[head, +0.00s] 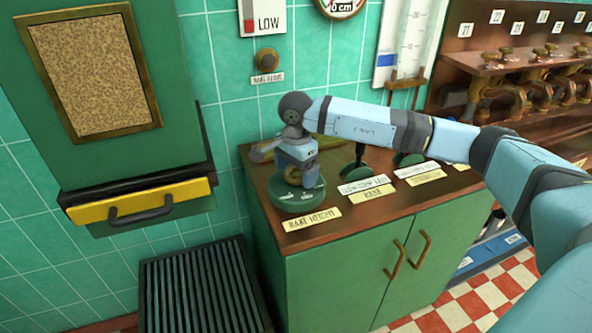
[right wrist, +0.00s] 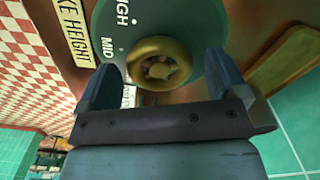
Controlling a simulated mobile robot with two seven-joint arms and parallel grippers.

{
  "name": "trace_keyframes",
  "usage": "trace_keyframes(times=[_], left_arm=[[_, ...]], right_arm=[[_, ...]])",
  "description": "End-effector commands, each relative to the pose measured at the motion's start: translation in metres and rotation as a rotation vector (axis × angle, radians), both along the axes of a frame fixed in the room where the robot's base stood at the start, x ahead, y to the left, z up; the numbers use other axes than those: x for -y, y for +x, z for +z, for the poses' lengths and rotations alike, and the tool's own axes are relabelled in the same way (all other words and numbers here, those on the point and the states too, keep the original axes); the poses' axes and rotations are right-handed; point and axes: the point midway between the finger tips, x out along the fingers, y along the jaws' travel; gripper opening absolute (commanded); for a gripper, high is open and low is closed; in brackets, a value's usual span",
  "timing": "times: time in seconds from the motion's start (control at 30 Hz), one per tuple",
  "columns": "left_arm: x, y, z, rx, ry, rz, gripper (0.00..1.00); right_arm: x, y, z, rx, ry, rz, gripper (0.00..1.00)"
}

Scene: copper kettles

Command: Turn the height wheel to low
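The height wheel is a brass knob on a round green base (head: 296,197) at the left end of the cabinet top, behind a "RAKE HEIGHT" plate (head: 312,219). My right gripper (head: 289,168) is over the base and hides most of the knob in the head view. In the right wrist view the brass knob (right wrist: 158,64) sits between the two spread fingers of the right gripper (right wrist: 164,80), with small gaps beside it. "HIGH" and "MID" show on the green base; "LOW" and the pointer setting cannot be made out. My left gripper is not in view.
The green cabinet (head: 340,275) has more levers and label plates to the right of the wheel. A wall gauge reading "LOW" (head: 265,22) hangs above, over a small brass knob (head: 266,60). A green wall box with a yellow drawer (head: 140,200) is left, above a dark grate (head: 205,290).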

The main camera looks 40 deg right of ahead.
Motion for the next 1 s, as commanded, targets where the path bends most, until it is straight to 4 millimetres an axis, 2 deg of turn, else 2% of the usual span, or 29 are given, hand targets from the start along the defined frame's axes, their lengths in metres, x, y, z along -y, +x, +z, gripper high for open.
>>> trace_keyframes(times=[0.27, 0.43, 0.57, 0.8, 1.0], left_arm=[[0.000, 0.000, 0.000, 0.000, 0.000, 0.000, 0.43], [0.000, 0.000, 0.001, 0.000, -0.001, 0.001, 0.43], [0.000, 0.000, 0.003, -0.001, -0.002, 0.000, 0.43], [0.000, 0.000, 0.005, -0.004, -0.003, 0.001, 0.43], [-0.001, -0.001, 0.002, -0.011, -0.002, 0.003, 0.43]], right_arm=[[0.000, 0.000, -0.001, -0.002, 0.000, -0.001, 0.94], [0.000, 0.000, 0.012, 0.000, 0.000, -0.002, 0.94], [0.000, 0.000, 0.038, 0.003, 0.000, -0.002, 0.94], [0.000, 0.000, 0.093, 0.001, 0.000, -0.001, 0.94], [0.000, 0.000, 0.126, 0.001, 0.000, 0.000, 0.94]])
